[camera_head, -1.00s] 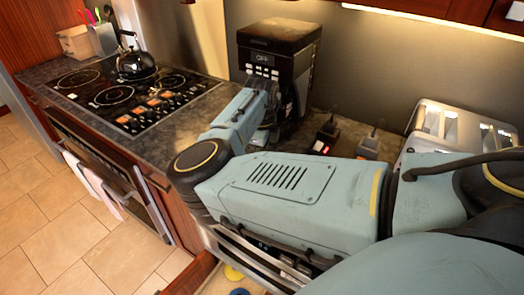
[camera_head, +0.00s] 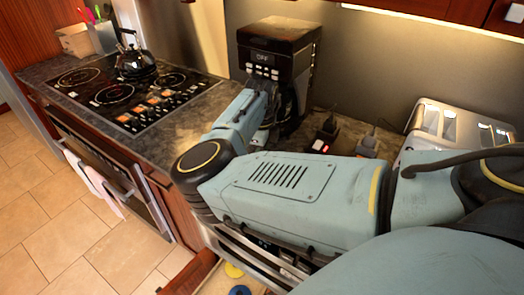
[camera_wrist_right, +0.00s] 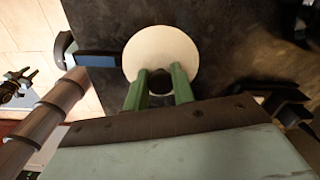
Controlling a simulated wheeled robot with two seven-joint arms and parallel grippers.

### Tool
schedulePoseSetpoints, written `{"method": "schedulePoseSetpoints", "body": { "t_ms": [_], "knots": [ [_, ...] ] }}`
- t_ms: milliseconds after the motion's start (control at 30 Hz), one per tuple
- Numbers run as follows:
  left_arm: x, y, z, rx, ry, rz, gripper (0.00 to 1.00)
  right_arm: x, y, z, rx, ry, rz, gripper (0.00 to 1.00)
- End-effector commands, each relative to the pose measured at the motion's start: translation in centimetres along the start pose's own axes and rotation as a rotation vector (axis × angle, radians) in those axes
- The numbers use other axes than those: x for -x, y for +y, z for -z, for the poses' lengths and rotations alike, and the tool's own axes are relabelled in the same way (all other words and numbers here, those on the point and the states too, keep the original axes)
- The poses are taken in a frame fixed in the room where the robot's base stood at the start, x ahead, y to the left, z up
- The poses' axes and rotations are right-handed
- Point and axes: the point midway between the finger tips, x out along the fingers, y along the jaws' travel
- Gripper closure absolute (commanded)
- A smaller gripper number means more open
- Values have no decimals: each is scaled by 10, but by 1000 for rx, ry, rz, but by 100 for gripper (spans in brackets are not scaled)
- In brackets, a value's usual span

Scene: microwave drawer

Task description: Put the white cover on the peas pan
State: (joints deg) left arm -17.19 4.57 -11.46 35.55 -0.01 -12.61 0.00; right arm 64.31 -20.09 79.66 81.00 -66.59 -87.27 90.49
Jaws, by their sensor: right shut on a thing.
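The white cover (camera_wrist_right: 175,45) is a pale round disc in the right wrist view, with a dark knob (camera_wrist_right: 160,80) near its lower edge. My right gripper (camera_wrist_right: 161,85) has its two green fingers on either side of the knob and is shut on it. The cover is over a dark surface; I cannot tell whether it touches it. In the head view my right arm hides the gripper and cover. I cannot make out the peas pan in either view. My left gripper is not in view.
A black stove (camera_head: 125,92) with a kettle (camera_head: 136,62) stands at the left. A coffee maker (camera_head: 277,55) and a toaster (camera_head: 440,130) stand on the counter. An open drawer below holds yellow (camera_head: 233,271) and blue (camera_head: 240,291) round things. A blue bar (camera_wrist_right: 97,60) lies beside the cover.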

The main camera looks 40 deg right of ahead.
Motion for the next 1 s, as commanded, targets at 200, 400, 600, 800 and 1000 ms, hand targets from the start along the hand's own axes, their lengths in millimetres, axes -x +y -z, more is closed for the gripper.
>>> {"method": "schedulePoseSetpoints", "body": {
  "t_ms": [200, 400, 600, 800, 1000],
  "knots": [
    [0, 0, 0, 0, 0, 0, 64, 0, 0, 0, 0, 0, 0, 96],
    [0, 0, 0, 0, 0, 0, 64, 0, 0, 0, 0, -1, 0, 64],
    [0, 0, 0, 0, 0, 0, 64, 0, 0, 0, 0, -1, 0, 49],
    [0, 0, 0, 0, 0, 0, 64, 0, 0, 0, 0, -1, 0, 38],
    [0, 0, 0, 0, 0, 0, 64, 0, 0, 0, 0, -1, 0, 28]
  ]
}}
